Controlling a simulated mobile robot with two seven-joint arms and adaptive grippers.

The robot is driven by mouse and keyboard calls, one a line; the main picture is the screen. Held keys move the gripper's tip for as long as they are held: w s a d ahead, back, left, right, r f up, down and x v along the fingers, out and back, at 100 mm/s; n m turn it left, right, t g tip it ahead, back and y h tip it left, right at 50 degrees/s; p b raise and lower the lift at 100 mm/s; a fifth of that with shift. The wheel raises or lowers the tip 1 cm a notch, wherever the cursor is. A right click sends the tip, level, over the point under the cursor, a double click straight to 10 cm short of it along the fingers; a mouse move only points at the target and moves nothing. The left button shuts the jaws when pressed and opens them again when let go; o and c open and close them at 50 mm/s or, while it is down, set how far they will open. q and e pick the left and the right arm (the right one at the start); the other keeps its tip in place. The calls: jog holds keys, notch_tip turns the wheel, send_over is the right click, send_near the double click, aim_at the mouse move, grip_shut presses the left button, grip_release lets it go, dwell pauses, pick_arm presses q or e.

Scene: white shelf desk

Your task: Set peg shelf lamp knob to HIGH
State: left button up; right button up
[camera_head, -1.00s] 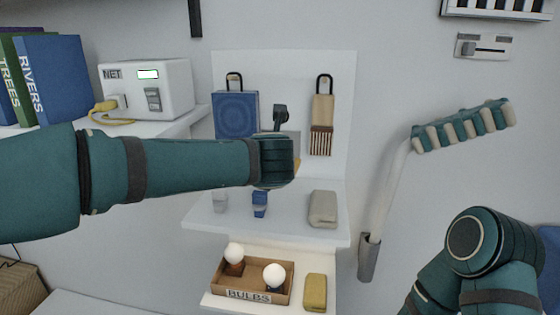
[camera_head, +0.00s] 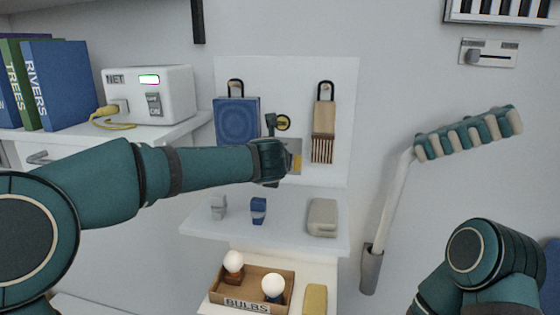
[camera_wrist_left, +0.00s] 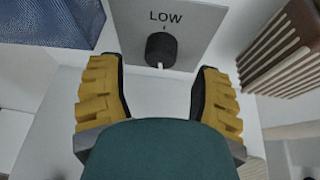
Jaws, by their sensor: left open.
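In the left wrist view a dark round knob (camera_wrist_left: 161,48) sits on a grey plate (camera_wrist_left: 197,18), below the printed word LOW. A small light mark shows at the knob's lower edge. My left gripper (camera_wrist_left: 157,72) is open, with one yellow-padded finger on each side of the knob and a gap on both sides. In the head view my left gripper (camera_head: 287,161) is in front of the peg shelf's back board (camera_head: 345,95); my wrist hides the knob there, and a part of the grey plate (camera_head: 294,144) shows. My right gripper is out of view.
A blue hanging item (camera_head: 237,118) is left of the plate and a brush (camera_head: 323,135) is right of it. Small objects stand on the shelf (camera_head: 290,230) below. A BULBS box (camera_head: 253,283) is lower down. A slider panel (camera_head: 489,53) is at upper right.

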pick_arm(q)
jog(key=shift+x, duration=1.55)
jog(key=shift+s, duration=0.1)
grip_shut()
